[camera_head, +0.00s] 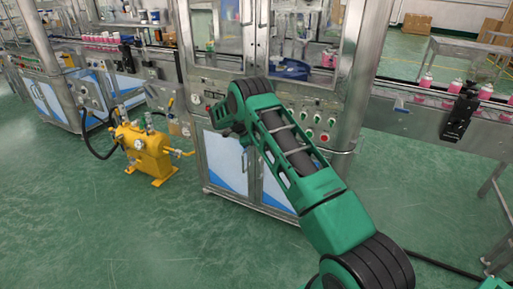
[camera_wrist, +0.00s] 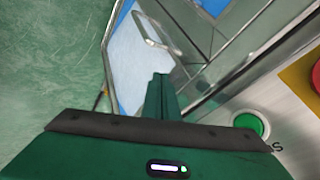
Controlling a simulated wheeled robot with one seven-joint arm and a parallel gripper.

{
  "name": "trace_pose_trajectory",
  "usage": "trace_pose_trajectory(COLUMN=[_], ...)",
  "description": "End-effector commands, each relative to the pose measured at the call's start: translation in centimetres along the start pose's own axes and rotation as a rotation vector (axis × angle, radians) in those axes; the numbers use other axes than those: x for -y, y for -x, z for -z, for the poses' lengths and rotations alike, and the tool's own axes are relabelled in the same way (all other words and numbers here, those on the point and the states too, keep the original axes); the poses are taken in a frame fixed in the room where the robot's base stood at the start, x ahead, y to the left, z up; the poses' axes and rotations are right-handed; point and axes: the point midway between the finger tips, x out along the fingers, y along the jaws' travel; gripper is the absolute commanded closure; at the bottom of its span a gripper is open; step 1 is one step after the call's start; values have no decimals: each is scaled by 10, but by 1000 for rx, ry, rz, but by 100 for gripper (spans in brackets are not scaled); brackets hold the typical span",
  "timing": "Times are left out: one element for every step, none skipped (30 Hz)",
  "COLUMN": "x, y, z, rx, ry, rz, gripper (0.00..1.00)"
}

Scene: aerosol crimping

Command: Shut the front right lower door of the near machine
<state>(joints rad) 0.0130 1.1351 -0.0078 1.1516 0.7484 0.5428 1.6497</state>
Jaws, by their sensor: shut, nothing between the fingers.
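The near machine (camera_head: 208,84) is a steel cabinet with glazed upper doors and lower doors of white and blue panels. Its front right lower door (camera_head: 274,192) is partly hidden behind my green arm in the head view. I cannot tell from there how far it stands open. In the wrist view a white and blue door panel (camera_wrist: 135,68) with a steel frame and a handle (camera_wrist: 150,30) lies beyond my fingertips. My gripper (camera_wrist: 160,78) is shut and empty, in front of the machine's lower front. I cannot tell whether it touches anything.
A control panel with a green button (camera_wrist: 248,123) and a red button (camera_wrist: 316,76) is close on the right of the wrist view. A yellow pump unit (camera_head: 146,152) stands left of the machine. A conveyor (camera_head: 420,98) runs off right. Green floor (camera_head: 130,230) in front is clear.

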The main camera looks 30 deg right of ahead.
Motion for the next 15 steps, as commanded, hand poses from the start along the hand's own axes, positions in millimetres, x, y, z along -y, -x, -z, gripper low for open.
trace_pose_trajectory(x=[1, 1, 2, 2, 2, 2, 2, 2, 2, 1, 0, -3, -5, -8, -12], y=[-2, -3, -4, -5, -6, -6, -7, -7, -6, -6, -5, -3, -1, 1, 5], z=[4, 5, 7, 8, 9, 10, 11, 11, 11, 11, 10, 9, 7, 6, 4], rx=[-2, -3, -3, -4, -5, -5, -5, -6, -5, -5, -5, -5, -4, -5, -5], ry=[-3, -5, -6, -7, -8, -9, -10, -10, -11, -11, -10, -10, -9, -9, -10], rz=[-2, -2, -3, -3, -4, -4, -5, -5, -5, -5, -5, -5, -5, -5, -5], gripper=[100, 100, 100, 100, 100, 100, 100, 100, 100, 100, 100, 100, 100, 100, 100])
